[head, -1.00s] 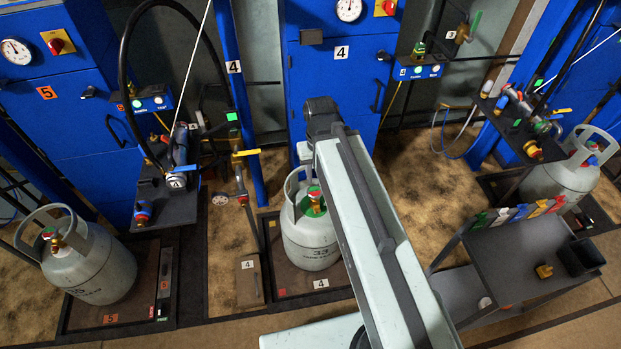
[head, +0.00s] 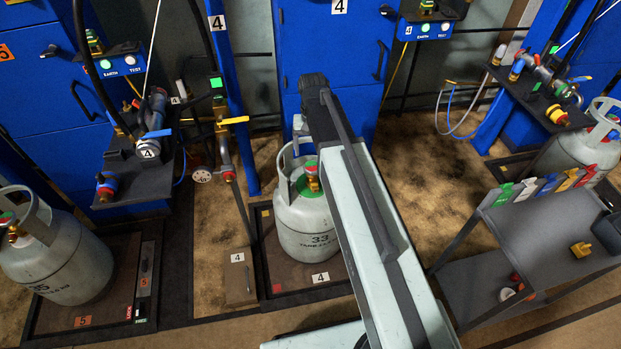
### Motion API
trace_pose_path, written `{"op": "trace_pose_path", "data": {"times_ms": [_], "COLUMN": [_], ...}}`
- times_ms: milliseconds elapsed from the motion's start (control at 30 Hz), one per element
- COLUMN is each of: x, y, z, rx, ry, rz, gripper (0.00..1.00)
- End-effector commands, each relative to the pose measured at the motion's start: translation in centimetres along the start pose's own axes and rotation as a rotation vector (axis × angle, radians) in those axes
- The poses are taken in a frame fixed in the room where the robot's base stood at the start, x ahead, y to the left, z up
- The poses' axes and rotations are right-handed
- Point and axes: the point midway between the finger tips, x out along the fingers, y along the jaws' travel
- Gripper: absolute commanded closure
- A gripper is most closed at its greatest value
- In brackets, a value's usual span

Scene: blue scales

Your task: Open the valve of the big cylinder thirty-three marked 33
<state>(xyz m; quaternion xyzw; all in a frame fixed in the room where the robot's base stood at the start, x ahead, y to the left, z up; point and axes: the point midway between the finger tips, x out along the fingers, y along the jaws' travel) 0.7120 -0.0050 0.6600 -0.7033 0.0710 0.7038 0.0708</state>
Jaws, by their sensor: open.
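The big grey cylinder marked 33 (head: 305,226) stands upright on the scale platform (head: 328,290) labelled 4, in the middle of the head view. Its valve (head: 313,178), with a red top and brass body, sits on a green patch inside the collar. My arm crosses the view just right of the cylinder and hides part of its right side. My gripper is hidden at the far end of my arm, near the blue cabinet; its fingers do not show.
Cylinder 35 (head: 62,262) stands at left on scale 5. Another cylinder (head: 574,150) stands at far right. A grey trolley (head: 545,225) with coloured tags is at right. A filling bench (head: 142,178) with hoses is behind left. Bare floor shows between.

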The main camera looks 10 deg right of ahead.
Motion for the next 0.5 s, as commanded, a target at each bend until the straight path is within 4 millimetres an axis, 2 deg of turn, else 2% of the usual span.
{"op": "trace_pose_path", "data": {"times_ms": [167,267,500], "x": [0.1,0.9,4.8], "y": [-0.1,-0.1,-0.1], "z": [-0.1,-0.1,0.0], "rx": [0.002,0.001,0.000], "ry": [0.000,0.000,0.000], "rz": [0.000,0.000,0.000], "gripper": [0.21,0.21,0.21]}}
